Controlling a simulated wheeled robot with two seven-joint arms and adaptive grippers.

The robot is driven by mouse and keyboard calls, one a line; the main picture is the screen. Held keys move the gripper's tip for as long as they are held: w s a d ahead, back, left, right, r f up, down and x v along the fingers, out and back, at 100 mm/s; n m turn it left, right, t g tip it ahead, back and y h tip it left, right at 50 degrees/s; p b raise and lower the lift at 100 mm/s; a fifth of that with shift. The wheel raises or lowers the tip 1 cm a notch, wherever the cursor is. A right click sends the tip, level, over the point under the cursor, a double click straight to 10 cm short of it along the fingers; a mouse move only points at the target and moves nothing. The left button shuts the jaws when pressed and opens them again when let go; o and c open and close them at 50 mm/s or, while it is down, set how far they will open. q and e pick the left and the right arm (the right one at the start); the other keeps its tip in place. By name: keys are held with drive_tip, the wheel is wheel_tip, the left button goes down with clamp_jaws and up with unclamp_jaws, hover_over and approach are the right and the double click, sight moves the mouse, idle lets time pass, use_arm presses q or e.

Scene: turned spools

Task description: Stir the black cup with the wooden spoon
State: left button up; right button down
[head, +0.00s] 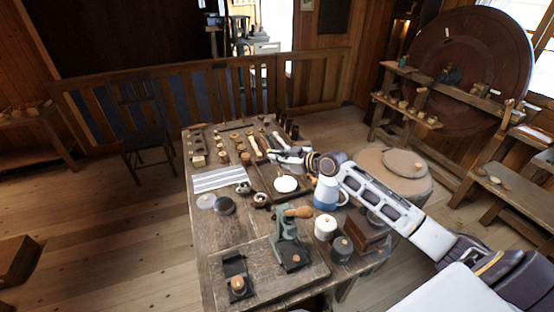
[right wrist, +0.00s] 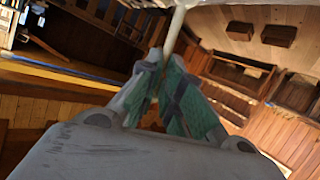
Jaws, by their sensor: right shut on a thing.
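My right gripper (head: 276,154) reaches over the far half of the workbench, above a wooden tray (head: 305,192). In the right wrist view its green-padded fingers (right wrist: 168,85) are shut on a thin pale shaft (right wrist: 175,30), which looks like the wooden spoon's handle; its far end is out of that view. In the head view a pale wooden stick (head: 254,146) shows just left of the fingers; I cannot tell whether it is the same thing. Small dark cups (head: 288,126) stand at the back right; which is the black cup is unclear. My left gripper is not in view.
A blue and white mug (head: 325,193) stands close beneath my right forearm. A white canister (head: 325,228), a dark canister (head: 342,249) and a green press (head: 286,240) stand nearer. Several small turned pieces crowd the back.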

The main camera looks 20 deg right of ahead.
wheel_tip(320, 180, down, 14)
drive_tip(key=b, duration=0.4)
drive_tip(key=shift+b, duration=0.35)
drive_tip(key=shift+w+a+f+b, duration=0.15)
drive_tip(key=shift+a+f+b, duration=0.15)
drive_tip(key=shift+f, duration=0.55)
drive_tip(key=shift+w+a+f+b, duration=0.25)
drive_tip(key=shift+f+b, duration=0.2)
drive_tip(key=shift+f, duration=0.35)
drive_tip(key=shift+w+a+f+b, duration=0.1)
drive_tip(key=shift+a+f+b, duration=0.2)
drive_tip(key=shift+f, duration=0.55)
drive_tip(key=shift+d+f+b, duration=0.15)
drive_tip(key=shift+f+b, duration=0.1)
drive_tip(key=shift+b, duration=0.15)
drive_tip(key=shift+s+d+f+b, duration=0.15)
drive_tip(key=shift+d+f+b, duration=0.05)
drive_tip(key=shift+f+b, duration=0.4)
drive_tip(key=shift+s+d+f+b, duration=0.15)
drive_tip(key=shift+f+b, duration=0.2)
drive_tip(key=shift+b, duration=0.3)
drive_tip(key=shift+f, duration=0.1)
